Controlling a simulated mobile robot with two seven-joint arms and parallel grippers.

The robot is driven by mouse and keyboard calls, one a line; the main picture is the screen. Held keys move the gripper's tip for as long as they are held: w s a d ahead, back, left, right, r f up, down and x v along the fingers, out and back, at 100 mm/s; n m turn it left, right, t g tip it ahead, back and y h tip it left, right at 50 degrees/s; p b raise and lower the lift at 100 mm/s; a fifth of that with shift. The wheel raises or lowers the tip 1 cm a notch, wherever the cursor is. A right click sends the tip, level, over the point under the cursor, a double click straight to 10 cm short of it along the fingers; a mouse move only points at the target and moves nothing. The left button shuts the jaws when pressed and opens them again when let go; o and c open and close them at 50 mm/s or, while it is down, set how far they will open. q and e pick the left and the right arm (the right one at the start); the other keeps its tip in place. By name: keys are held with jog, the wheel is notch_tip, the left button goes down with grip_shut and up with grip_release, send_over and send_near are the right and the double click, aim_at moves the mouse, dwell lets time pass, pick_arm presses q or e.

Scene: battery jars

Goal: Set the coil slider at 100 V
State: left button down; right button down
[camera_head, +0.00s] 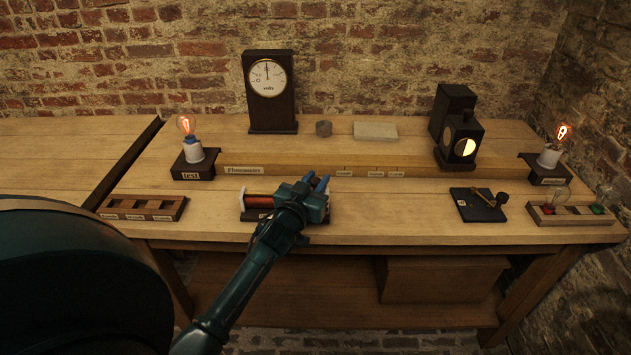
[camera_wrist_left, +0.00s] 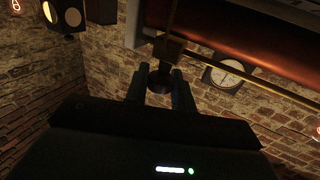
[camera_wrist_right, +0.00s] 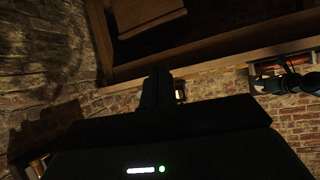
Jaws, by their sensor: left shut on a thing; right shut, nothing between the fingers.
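The coil slider is a red-brown coil (camera_head: 260,199) on a dark base at the bench's front, partly hidden by my left gripper (camera_head: 316,182). In the left wrist view the coil (camera_wrist_left: 250,38) runs beside a brass rod, with a slider block and dark knob (camera_wrist_left: 161,78) on it. My left gripper's fingers are shut on this knob. The volts meter (camera_head: 268,78) stands upright at the back; its needle points about straight up, its numbers too small to read. My right gripper (camera_wrist_right: 157,88) is shut and empty in the right wrist view, outside the head view.
A lit test lamp (camera_head: 187,128) stands left and another lit lamp (camera_head: 562,134) right, along the photometer rail (camera_head: 310,171). A black lamp housing (camera_head: 461,135) is back right. A tray (camera_head: 143,207), a switch plate (camera_head: 479,205) and a bulb tray (camera_head: 570,219) line the front.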

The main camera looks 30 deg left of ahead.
pick_arm(q)
jog(key=s+a+p, duration=0.1)
jog(key=s+a, duration=0.1)
jog(key=a, duration=0.1)
jog(key=s+a+p, duration=0.1)
jog(key=s+a, duration=0.1)
jog(key=a, duration=0.2)
jog(key=s+a+p, duration=0.1)
jog(key=s+a, duration=0.1)
jog(key=a, duration=0.1)
jog(key=shift+s+a, duration=0.15)
jog(key=shift+a, duration=0.05)
jog(key=c, duration=1.2)
grip_release()
jog(key=s+d, duration=0.2)
jog(key=s, duration=1.1)
jog(key=shift+d, duration=0.1)
